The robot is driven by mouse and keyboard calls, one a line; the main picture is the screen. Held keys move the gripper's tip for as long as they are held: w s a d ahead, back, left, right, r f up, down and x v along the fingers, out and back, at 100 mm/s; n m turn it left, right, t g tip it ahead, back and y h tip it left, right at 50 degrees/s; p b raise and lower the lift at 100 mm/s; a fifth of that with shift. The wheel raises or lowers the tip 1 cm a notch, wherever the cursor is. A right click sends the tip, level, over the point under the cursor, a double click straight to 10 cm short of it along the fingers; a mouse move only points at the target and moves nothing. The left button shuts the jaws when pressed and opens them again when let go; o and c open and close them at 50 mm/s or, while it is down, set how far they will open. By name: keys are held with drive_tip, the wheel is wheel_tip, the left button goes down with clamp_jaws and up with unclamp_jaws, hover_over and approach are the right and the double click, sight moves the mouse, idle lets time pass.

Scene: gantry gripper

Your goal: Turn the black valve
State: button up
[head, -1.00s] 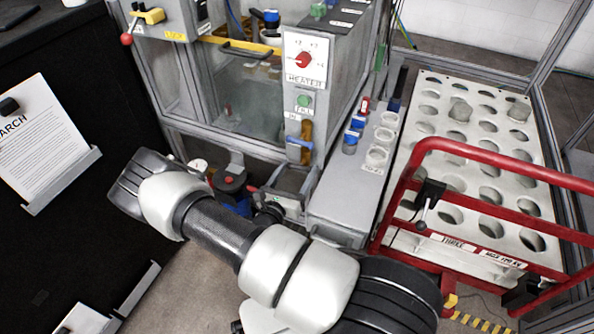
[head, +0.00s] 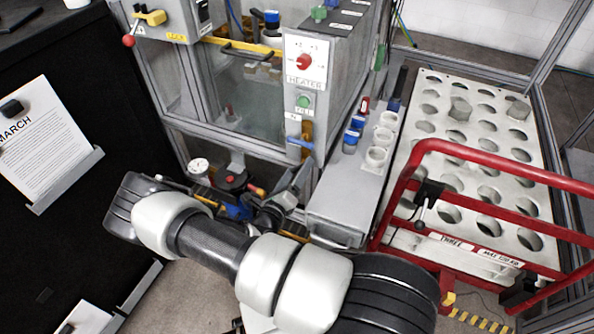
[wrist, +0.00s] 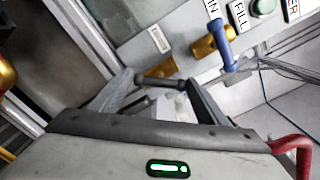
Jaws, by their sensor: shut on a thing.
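My gripper (wrist: 165,92) shows in the wrist view, with its two grey fingers reaching up from the housing. A dark bar-like handle, which looks like the black valve (wrist: 163,84), lies across between the fingertips. The fingers are closed on it. In the head view my arm crosses the lower middle and hides much of the space under the machine. The gripper's grey end (head: 288,196) is only partly visible there, below the front panel. The black valve cannot be made out clearly in the head view.
A blue-handled valve (wrist: 222,45) sits close above the gripper. A black knob with red parts (head: 235,179) and a round gauge (head: 198,166) are just left of it. A grey bench (head: 345,205) and red rail (head: 480,155) stand to the right.

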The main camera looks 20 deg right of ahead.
drive_tip(key=shift+s+f, duration=0.1)
idle(0.3)
drive_tip(key=o, duration=0.8)
drive_tip(key=p+v, duration=0.1)
drive_tip(key=v, duration=1.6)
drive_tip(key=shift+a, duration=0.2)
drive_tip(key=shift+s, duration=0.1)
